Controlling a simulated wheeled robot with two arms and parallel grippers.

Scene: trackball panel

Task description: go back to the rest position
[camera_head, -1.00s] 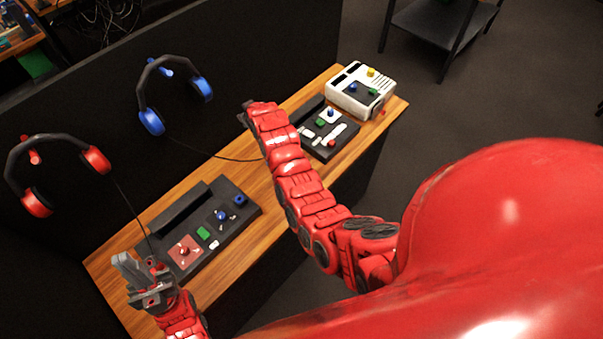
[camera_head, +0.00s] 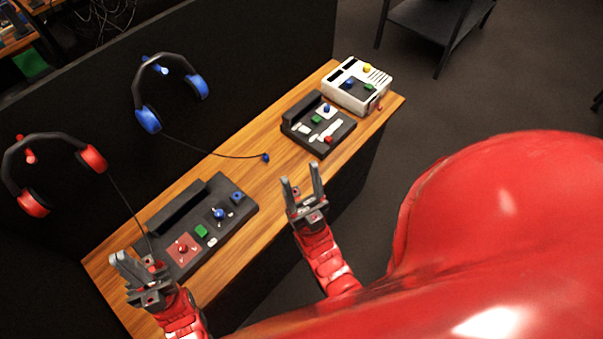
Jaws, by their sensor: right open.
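My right gripper (camera_head: 301,177) is open and empty. Its two grey fingers point up in the picture, in front of the wooden desk's near edge. My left gripper (camera_head: 123,262) is at the lower left, by the near left end of the desk and overlapping the left corner of the larger black panel (camera_head: 222,191) in the picture. Its grey fingers are seen at an angle, and I cannot tell how far apart they are. The panel carries a red trackball (camera_head: 182,248) on a red plate, a blue trackball (camera_head: 219,214) and a green button (camera_head: 202,232).
The wooden desk (camera_head: 262,197) also bears a smaller black panel (camera_head: 342,135) and a white box (camera_head: 347,72) with coloured knobs. Red headphones (camera_head: 93,158) and blue headphones (camera_head: 148,119) hang on the dark partition behind. A blue plug (camera_head: 266,157) lies on the desk.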

